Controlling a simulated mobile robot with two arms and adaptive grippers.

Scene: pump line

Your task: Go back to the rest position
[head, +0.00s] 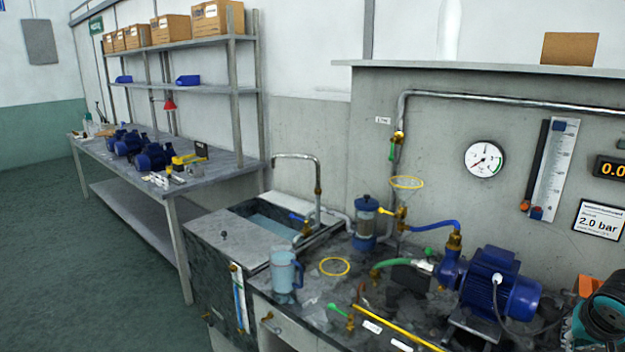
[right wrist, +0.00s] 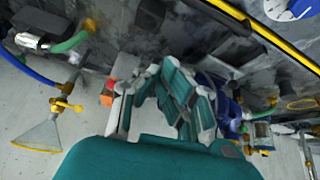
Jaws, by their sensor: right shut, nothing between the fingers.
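My right gripper (head: 603,312), teal with dark parts, is at the lower right edge of the head view, partly cut off. It is beside the right end of the blue pump motor (head: 505,283), above the bench; I cannot tell whether they touch. In the right wrist view its fingers (right wrist: 168,85) are together in the middle with nothing held between them. The blue motor also shows there, partly hidden behind the fingers. An orange block (head: 588,286) is close by the gripper. My left gripper is in neither view.
The bench holds a blue jug (head: 285,275), a filter housing (head: 366,222), brass valves, hoses and a yellow bar (head: 400,328). A sink (head: 265,222) is to the left. A gauge (head: 484,159) is on the back wall. Open floor (head: 80,270) lies at the left.

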